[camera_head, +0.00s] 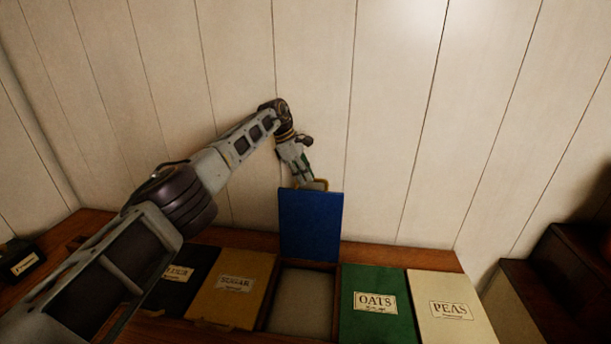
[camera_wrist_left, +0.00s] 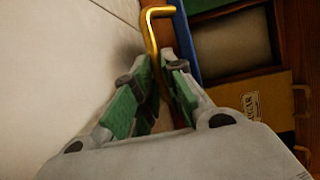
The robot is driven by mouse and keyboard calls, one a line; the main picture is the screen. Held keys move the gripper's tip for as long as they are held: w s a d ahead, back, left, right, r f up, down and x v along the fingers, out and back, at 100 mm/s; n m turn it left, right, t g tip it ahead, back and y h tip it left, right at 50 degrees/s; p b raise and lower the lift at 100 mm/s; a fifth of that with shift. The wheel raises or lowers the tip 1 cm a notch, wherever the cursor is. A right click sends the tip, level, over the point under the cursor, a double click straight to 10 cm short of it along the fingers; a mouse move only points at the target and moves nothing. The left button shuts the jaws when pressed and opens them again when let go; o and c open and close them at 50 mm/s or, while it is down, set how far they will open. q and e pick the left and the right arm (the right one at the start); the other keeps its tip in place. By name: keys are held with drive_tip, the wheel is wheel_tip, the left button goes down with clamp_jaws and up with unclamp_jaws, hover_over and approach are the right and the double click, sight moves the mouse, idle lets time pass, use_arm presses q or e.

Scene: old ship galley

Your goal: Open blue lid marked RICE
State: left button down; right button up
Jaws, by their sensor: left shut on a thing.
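The blue lid (camera_head: 311,225) stands raised and near upright at the back of its compartment in the head view. No RICE label shows on the face I see. The open compartment (camera_head: 301,303) below it has a pale bottom. My left gripper (camera_head: 314,184) is at the lid's top edge, shut on its brass handle (camera_head: 322,183). In the left wrist view the green-padded fingers (camera_wrist_left: 160,78) close around the brass handle (camera_wrist_left: 153,35), and the lid's blue edge (camera_wrist_left: 186,45) shows beside them. My right gripper is not in view.
A plank wall (camera_head: 400,120) rises close behind. A small dark labelled box (camera_head: 21,264) sits far left.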

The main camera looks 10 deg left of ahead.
use_arm(q)
drive_tip(key=shift+a+f, duration=0.6)
drive_tip(key=shift+f, duration=0.2)
drive_tip(key=c, duration=1.7)
unclamp_jaws()
drive_tip(key=shift+c, duration=0.2)
drive_tip(key=shift+o, duration=1.3)
drive_tip(key=shift+w+f, duration=0.1)
drive_tip(key=shift+w, duration=0.05)
drive_tip(key=shift+r, duration=0.5)
drive_tip(key=v, duration=0.4)
drive_tip(key=d+v, duration=0.1)
drive_tip(key=v, duration=0.1)
drive_tip(key=shift+r, duration=0.65)
